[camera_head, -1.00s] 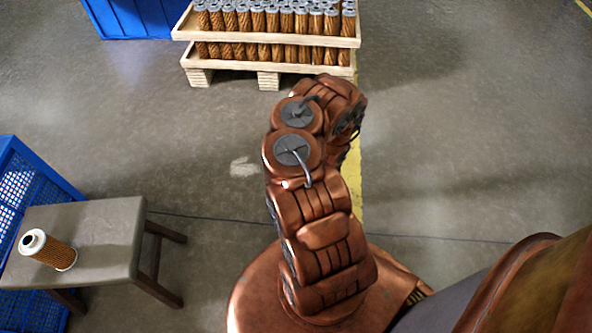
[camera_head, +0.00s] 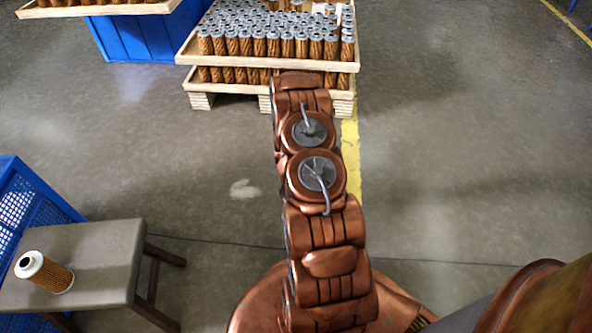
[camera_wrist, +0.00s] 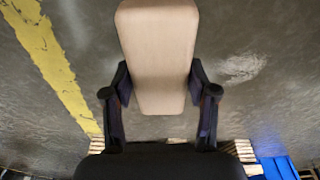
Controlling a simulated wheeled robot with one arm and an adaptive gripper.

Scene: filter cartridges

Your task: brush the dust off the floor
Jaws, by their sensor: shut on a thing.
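A pale dust patch (camera_head: 243,188) lies on the grey floor, left of my arm in the head view. It also shows in the wrist view (camera_wrist: 240,67), to the right of the held thing. My gripper (camera_wrist: 160,91) is shut on a beige, block-shaped thing, likely the brush (camera_wrist: 158,45), with a dark finger on each side. Its bristles do not show. The gap between the brush and the floor cannot be told. In the head view my gripper and the brush are hidden behind my arm.
A wooden pallet stack (camera_head: 268,80) of filter cartridges stands at the back, beside a blue container (camera_head: 140,35). A stool (camera_head: 105,255) with one cartridge (camera_head: 45,272) and a blue mesh crate (camera_head: 20,200) stand at left. A yellow line (camera_head: 352,160) crosses the floor. The right floor is clear.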

